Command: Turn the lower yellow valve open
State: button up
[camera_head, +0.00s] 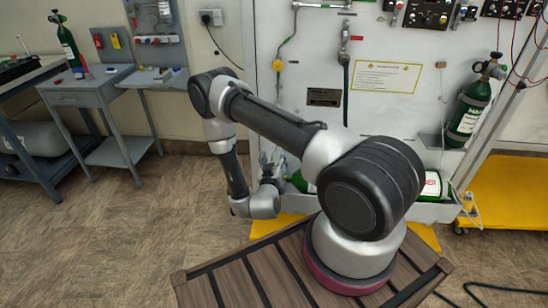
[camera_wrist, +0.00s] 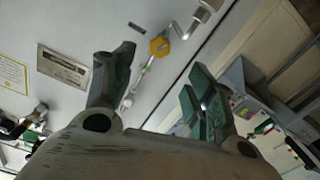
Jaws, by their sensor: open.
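A yellow valve (camera_head: 277,65) sits on a thin vertical pipe on the white panel in the head view, up and right of my gripper (camera_head: 270,164). In the wrist view a yellow hexagonal valve (camera_wrist: 159,46) shows on the panel, between and beyond the fingertips. My gripper (camera_wrist: 162,62) is open and empty, its two dark green fingers spread apart. A gap shows between the fingers and the valve; I see no contact. In the head view the gripper is small and partly hidden by my arm.
A metal plate (camera_head: 324,97) and a yellow label (camera_head: 387,77) are on the panel. A green cylinder (camera_head: 468,112) stands at right. A grey cart (camera_head: 90,90) is at left, with free floor before it.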

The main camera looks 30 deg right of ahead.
jog(key=w+d+m, duration=0.2)
jog(key=w, duration=0.1)
jog(key=w+d+m, duration=0.2)
jog(key=w+d, duration=0.1)
jog(key=w, duration=0.1)
jog(key=w+d+m, duration=0.1)
jog(key=w+d, duration=0.1)
jog(key=w, duration=0.2)
jog(key=shift+d+m, duration=0.25)
jog(key=shift+m, duration=0.15)
jog(key=shift+c, duration=0.3)
jog(key=c, duration=1)
